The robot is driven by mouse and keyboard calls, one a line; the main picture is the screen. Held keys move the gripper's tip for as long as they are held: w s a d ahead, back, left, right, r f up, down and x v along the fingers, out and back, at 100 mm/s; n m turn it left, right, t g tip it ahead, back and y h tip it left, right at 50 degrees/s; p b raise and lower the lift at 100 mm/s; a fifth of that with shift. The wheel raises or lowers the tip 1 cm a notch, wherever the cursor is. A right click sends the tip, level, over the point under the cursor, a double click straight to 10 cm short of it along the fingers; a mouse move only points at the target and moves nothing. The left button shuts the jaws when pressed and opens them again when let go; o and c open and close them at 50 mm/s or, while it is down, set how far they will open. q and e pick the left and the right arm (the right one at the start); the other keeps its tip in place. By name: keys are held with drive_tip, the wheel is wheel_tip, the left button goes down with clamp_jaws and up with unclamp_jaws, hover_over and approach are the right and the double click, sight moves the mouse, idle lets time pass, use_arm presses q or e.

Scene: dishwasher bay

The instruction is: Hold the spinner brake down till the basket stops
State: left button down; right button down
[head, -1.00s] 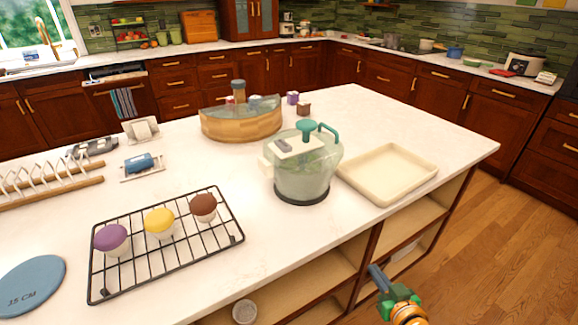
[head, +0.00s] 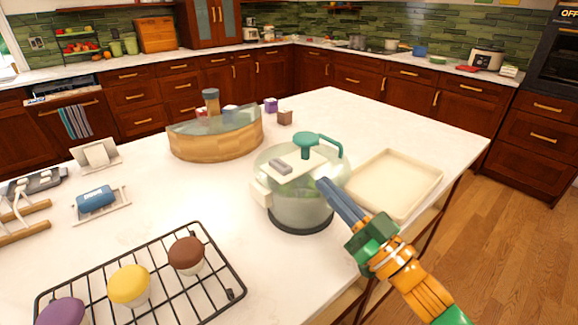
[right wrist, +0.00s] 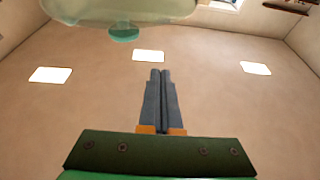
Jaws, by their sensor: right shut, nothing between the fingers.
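The salad spinner (head: 300,213) stands upright on the white island, a clear bowl on a dark base. Its lid has a pale plate (head: 299,175) with a grey button (head: 281,166), which looks like the brake, and a teal knob and handle (head: 310,140). The basket inside shows only as a pale blur; I cannot tell if it turns. My right gripper (head: 323,183) is shut and empty, its tips in front of the lid's right side, with contact unclear. In the right wrist view its fingers (right wrist: 160,74) point up below the spinner's pale edge (right wrist: 120,8). My left gripper is out of view.
A cream tray (head: 432,172) lies right of the spinner. A wooden curved box (head: 215,145) stands behind it to the left. A black rack (head: 222,262) with several cupcakes is at front left.

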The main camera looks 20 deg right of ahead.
wheel_tip(320, 180, up, 3)
drive_tip(key=p, duration=0.4)
hover_over(294, 182)
drive_tip(key=shift+s+d+r, duration=0.1)
drive_tip(key=shift+s+r, duration=0.1)
drive_tip(key=shift+s, duration=0.2)
drive_tip(key=f, duration=0.1)
drive_tip(key=w+f, duration=0.1)
drive_tip(key=f, duration=0.1)
drive_tip(key=shift+a+f, duration=0.2)
drive_tip(key=shift+f, duration=0.05)
drive_tip(key=shift+s+f, duration=0.1)
drive_tip(key=shift+f, duration=0.3)
